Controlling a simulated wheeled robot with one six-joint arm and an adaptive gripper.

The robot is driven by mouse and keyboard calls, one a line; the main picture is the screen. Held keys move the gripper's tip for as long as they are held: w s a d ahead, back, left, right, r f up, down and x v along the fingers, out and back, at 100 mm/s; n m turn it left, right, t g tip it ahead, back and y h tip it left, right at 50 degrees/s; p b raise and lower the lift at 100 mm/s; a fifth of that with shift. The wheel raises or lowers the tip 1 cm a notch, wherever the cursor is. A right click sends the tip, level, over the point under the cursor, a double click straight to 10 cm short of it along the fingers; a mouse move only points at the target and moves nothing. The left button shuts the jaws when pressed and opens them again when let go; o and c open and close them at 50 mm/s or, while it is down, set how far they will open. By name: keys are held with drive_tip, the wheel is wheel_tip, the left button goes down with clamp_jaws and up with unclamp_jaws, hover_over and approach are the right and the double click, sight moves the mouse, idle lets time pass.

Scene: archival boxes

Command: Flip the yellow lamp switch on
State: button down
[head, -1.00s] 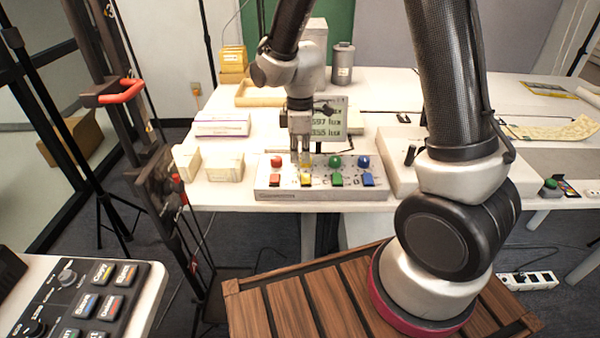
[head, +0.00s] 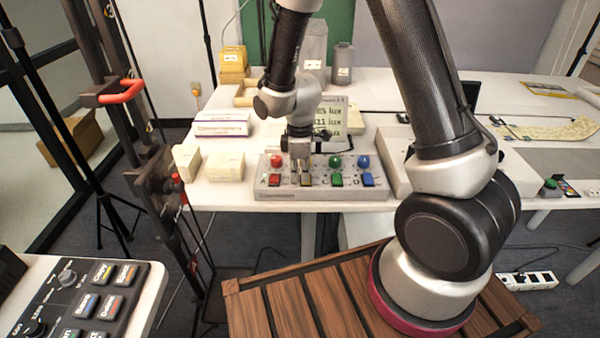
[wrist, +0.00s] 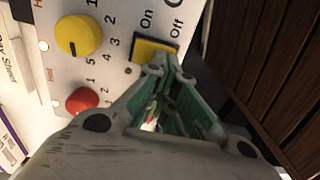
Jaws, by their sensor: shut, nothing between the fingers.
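The control panel (head: 330,194) lies on the white table and carries coloured knobs and rocker switches. In the wrist view the square yellow switch (wrist: 152,50) has a dark frame and "On" and "Off" printed beside it. A round yellow knob (wrist: 78,35) stands left of it. In the head view my gripper hides that knob and partly covers the switch (head: 306,181). My gripper (head: 300,178) is shut and empty, pointing down at the switch. In the wrist view its fingertips (wrist: 167,62) overlap the switch's near edge; I cannot tell whether they touch.
On the panel, a red knob (head: 277,160), green knob (head: 335,161) and blue knob (head: 363,161) stand close by, with a red switch (head: 275,180) left of my gripper. A display (head: 330,116) stands behind. Pale boxes (head: 225,167) sit to the left.

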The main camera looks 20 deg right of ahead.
drive_tip(key=shift+w+d+r, duration=0.2)
drive_tip(key=shift+w+d, duration=0.05)
drive_tip(key=shift+w, duration=0.45)
drive_tip(key=shift+r, duration=0.1)
drive_tip(key=shift+r, duration=0.25)
wheel_tip(320, 180, up, 13)
drive_tip(key=s, duration=0.1)
drive_tip(key=shift+s+a, duration=0.3)
drive_tip(key=shift+s, duration=0.1)
drive_tip(key=shift+r, duration=0.1)
